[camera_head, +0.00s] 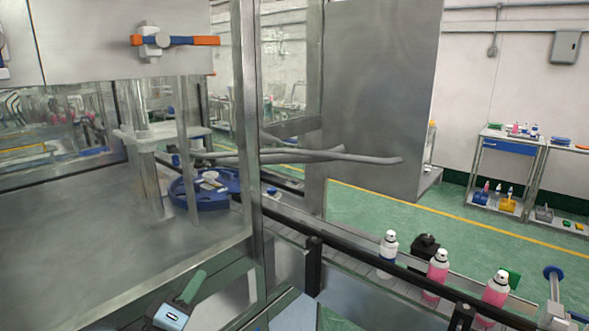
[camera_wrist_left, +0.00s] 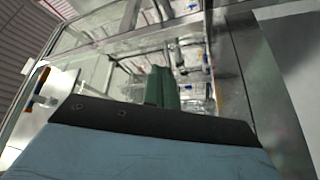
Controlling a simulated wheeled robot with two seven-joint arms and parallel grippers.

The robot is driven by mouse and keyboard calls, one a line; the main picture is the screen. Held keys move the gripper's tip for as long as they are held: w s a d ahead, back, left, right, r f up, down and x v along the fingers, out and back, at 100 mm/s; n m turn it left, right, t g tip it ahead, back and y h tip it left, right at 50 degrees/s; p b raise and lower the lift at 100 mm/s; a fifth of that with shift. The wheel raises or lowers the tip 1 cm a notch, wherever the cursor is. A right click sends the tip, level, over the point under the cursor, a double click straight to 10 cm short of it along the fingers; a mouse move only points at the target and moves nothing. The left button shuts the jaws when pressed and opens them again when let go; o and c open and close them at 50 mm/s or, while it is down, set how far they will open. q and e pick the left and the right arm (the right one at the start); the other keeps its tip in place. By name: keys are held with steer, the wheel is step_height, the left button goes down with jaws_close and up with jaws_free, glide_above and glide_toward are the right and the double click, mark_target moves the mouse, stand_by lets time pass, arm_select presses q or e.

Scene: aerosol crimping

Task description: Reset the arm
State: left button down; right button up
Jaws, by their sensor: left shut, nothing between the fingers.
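My left gripper (camera_head: 193,287) shows at the bottom of the head view, left of the middle, with green fingers. The fingers are shut with nothing between them. They stand in front of the crimping machine's metal table (camera_head: 95,270), clear of the cans. The left wrist view shows the same green fingers (camera_wrist_left: 163,88) closed together beyond the dark edge of the gripper body. My right gripper is not in view.
A blue rotary disc (camera_head: 205,190) sits inside the machine. A metal post (camera_head: 248,150) and panel (camera_head: 375,95) stand nearby. Shelves (camera_head: 505,165) are far right.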

arm_select(q)
steer(key=s+f+m+g+y, duration=0.3)
steer(key=s+f+m+g, duration=0.4)
steer(key=s+f, duration=0.55)
steer(key=s+a+f+m+g+y, duration=0.1)
steer(key=s+f+m+g, duration=0.15)
steer(key=s+g, duration=0.45)
steer(key=s+a+f+m+g+y, duration=0.1)
steer(key=s+a+f+m+g, duration=0.15)
steer(key=s, duration=0.85)
step_height(320, 180, down, 26)
steer(key=s+g+b, duration=0.1)
steer(key=b, duration=0.1)
steer(key=s+a+f+g, duration=0.1)
steer(key=s+a+f, duration=0.1)
steer(key=s+f, duration=1.5)
steer(key=shift+f+b, duration=0.2)
steer(key=shift+b, duration=0.25)
steer(key=shift+s+a, duration=0.1)
